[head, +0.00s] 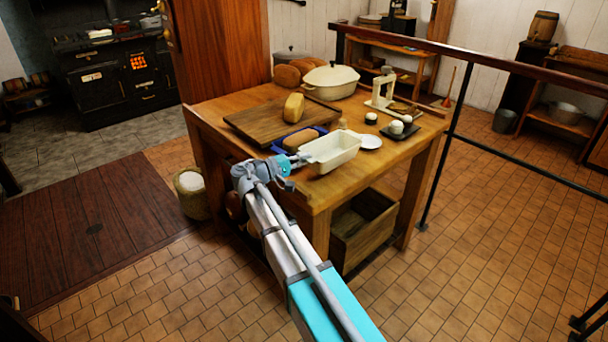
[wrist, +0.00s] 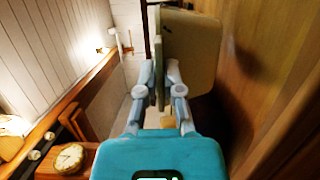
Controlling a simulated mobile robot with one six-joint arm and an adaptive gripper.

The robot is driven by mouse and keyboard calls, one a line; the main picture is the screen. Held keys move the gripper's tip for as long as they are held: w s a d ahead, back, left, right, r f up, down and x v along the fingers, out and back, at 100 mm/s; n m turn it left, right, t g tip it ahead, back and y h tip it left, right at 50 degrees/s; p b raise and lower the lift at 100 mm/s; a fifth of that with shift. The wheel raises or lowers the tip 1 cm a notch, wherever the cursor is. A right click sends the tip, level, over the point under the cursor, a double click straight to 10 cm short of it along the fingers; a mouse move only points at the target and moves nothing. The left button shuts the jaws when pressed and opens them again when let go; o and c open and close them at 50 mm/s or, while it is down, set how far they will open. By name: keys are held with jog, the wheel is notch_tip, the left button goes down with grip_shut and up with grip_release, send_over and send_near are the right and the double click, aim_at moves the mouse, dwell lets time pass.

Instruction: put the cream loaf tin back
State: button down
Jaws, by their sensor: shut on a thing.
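The cream loaf tin (head: 334,158) is near the front corner of the wooden table (head: 360,185), open side up in the head view. My gripper (head: 300,160) is at its left end, shut on its rim. In the wrist view the tin (wrist: 192,60) fills the space past my gripper (wrist: 158,82), with its wall between the fingers. I cannot tell whether its base touches the tabletop. A blue tin with a loaf (head: 301,140) is just behind it.
A wooden board (head: 260,122) with a yellow loaf (head: 293,107) lies behind. A large cream pot (head: 331,82) stands at the back. A black railing (head: 450,140) passes the table's right side.

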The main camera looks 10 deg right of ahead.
aim_at(311, 166)
dwell(0.4)
jog(key=shift+w+f+b, duration=0.55)
jog(key=shift+f+b, duration=0.2)
jog(key=shift+f, duration=0.05)
jog(key=shift+s+f+b, duration=0.1)
jog(key=shift+f+b, duration=1.15)
jog(key=shift+f, duration=0.15)
jog(key=c, duration=0.8)
grip_release()
jog(key=shift+r, duration=0.25)
jog(key=v, duration=1.2)
jog(key=shift+f, duration=0.15)
